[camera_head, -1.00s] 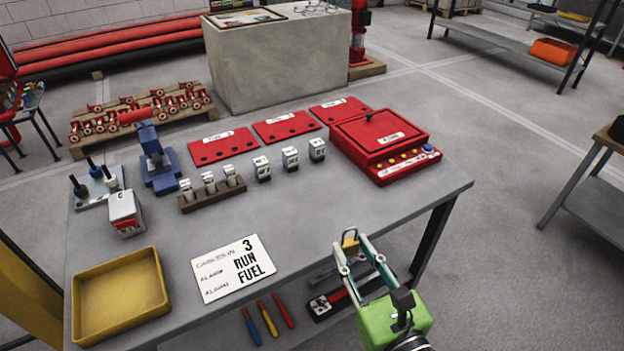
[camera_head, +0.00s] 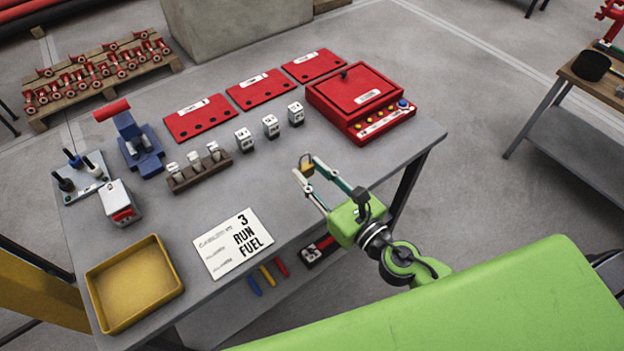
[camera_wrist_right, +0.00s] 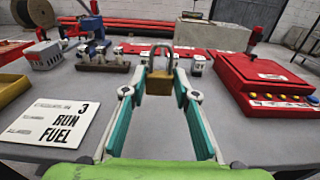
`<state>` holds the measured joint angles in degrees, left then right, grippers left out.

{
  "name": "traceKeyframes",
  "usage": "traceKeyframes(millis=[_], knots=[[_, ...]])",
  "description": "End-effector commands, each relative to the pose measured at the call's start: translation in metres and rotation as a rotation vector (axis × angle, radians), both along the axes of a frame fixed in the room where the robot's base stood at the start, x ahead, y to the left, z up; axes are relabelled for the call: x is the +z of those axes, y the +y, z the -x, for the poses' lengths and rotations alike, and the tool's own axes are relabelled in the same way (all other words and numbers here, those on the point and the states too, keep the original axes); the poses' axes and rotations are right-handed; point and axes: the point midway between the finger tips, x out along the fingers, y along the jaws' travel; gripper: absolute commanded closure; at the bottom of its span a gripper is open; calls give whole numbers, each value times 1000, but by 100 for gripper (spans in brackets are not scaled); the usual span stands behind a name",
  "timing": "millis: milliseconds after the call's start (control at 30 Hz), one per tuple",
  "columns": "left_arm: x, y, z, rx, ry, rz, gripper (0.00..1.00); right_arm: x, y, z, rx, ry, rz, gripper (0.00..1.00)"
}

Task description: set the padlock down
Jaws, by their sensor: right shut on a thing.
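My right gripper (camera_head: 302,171) is shut on a brass padlock (camera_head: 307,166). In the right wrist view the padlock (camera_wrist_right: 160,84) stands upright between the fingertips, with its grey shackle pointing up. In the head view the gripper is over the right front part of the grey table (camera_head: 250,185). The red control box (camera_head: 350,95) is beyond it. I cannot tell whether the padlock touches the tabletop. My left gripper is in neither view.
A white card reading "3 RUN FUEL" (camera_head: 234,243) and a yellow tray (camera_head: 134,283) lie to the left. Small labelled blocks (camera_head: 270,125) and red plates (camera_head: 261,89) stand behind. The tabletop between card and red box is mostly clear.

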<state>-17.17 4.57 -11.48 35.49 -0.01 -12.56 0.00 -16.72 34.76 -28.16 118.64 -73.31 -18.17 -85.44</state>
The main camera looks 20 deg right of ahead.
Motion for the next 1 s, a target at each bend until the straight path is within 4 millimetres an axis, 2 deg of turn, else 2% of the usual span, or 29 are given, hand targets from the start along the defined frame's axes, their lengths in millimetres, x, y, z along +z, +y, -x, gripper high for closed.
traceKeyframes(millis=[33, 100, 400, 600, 733, 1000], knots=[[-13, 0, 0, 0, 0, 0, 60, -18, -2, -8, -1, 0, 1, 97], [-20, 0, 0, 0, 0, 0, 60, -31, -6, -17, -2, 0, 0, 97], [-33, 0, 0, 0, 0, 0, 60, -52, -12, -37, 0, -1, 1, 97], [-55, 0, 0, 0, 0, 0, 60, -82, -14, -41, 0, 2, 1, 97], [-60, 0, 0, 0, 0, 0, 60, -88, -14, -41, 0, 1, 1, 97], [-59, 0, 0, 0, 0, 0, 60, -87, -13, -41, 0, 1, 0, 97]])
